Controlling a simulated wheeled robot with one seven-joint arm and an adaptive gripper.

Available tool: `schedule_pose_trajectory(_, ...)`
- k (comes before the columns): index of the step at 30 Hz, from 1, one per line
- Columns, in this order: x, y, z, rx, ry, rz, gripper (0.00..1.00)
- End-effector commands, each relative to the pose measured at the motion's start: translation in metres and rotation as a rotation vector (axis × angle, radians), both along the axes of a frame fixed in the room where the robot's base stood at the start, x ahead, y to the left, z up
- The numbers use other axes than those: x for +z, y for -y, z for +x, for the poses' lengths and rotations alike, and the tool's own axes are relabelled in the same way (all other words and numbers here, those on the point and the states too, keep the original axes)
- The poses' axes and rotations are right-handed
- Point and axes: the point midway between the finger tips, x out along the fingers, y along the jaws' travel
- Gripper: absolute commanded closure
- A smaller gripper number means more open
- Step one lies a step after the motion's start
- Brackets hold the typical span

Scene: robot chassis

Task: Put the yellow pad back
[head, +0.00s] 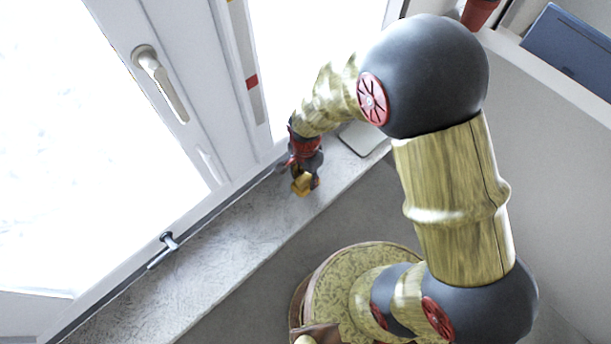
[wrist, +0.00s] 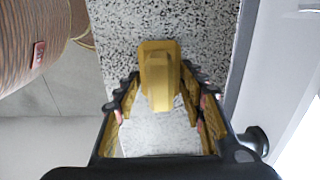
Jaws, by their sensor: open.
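The yellow pad (wrist: 160,72) is a small blocky piece with a raised ridge. In the wrist view it shows between the tips of my gripper (wrist: 160,92), over the speckled sill. A small yellow shape in the head view (head: 303,184) is at the end of my gripper (head: 305,176), near the sill's far part. My gripper is open, with a finger on each side of the pad. The fingers' inner faces are also yellow. I cannot tell whether the fingertips touch the pad, or whether it rests on the sill.
The grey stone sill (head: 215,250) runs along the window and is mostly bare. A dark-and-metal fitting (head: 165,248) stands at its window edge. A pale flat object (head: 362,138) lies behind my gripper. The window handle (head: 160,80) juts out on the left.

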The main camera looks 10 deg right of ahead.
Motion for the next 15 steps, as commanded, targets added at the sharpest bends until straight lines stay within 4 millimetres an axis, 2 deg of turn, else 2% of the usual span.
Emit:
schedule_pose_trajectory(4, 0.007, 0.000, 0.001, 0.000, 0.002, 0.000, 0.60)
schedule_pose_trajectory(7, 0.021, 0.000, 0.001, 0.000, 0.003, 0.001, 0.60)
schedule_pose_trajectory(15, 0.076, 0.000, 0.001, 0.000, 0.005, 0.002, 0.60)
